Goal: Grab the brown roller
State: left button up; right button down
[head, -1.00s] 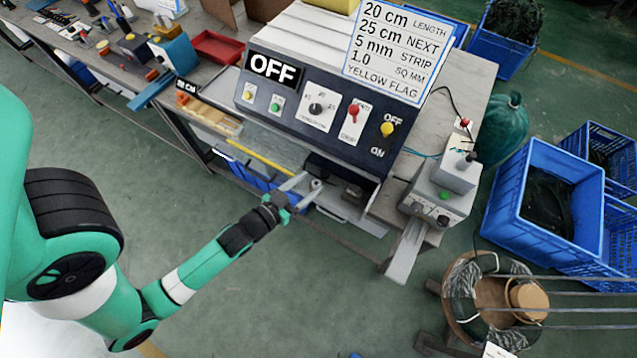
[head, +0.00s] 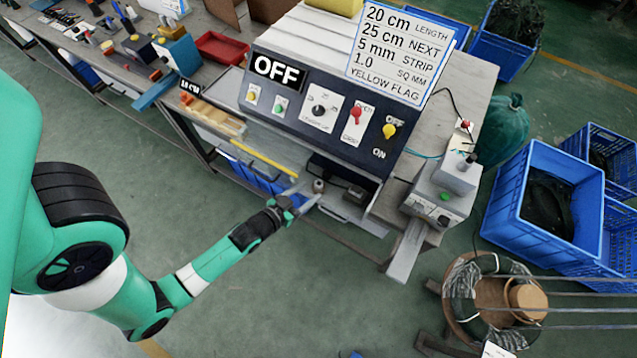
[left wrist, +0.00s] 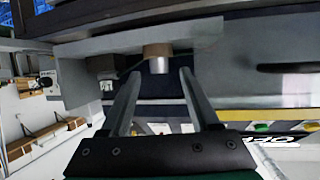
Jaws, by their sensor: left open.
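The brown roller (head: 319,185) is a small upright-looking cylinder at the front of the machine, under the control panel. In the left wrist view the roller (left wrist: 158,52) has a brown band and a paler grey end. My left gripper (head: 310,193) is open with its fingertips close to the roller. In the left wrist view the two fingers of my left gripper (left wrist: 160,74) point at the roller, one on each side, with the roller centred between or just beyond the tips. Whether they touch it cannot be told. My right gripper is not in view.
The machine's control panel (head: 318,105) with an OFF sign overhangs the roller area. A grey box with a lever (head: 444,192) stands to the right. A yellow strip (head: 263,159) lies to the left. A wire spool (head: 490,300) is at lower right. The floor in front is clear.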

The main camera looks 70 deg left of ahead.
aim_at(316, 187)
pick_arm(q)
jog(key=x, duration=0.4)
jog(key=shift+w+f+b, duration=0.1)
jog(key=shift+w+b, duration=0.1)
jog(key=shift+b, duration=0.2)
jog(key=shift+c, duration=0.3)
grip_shut()
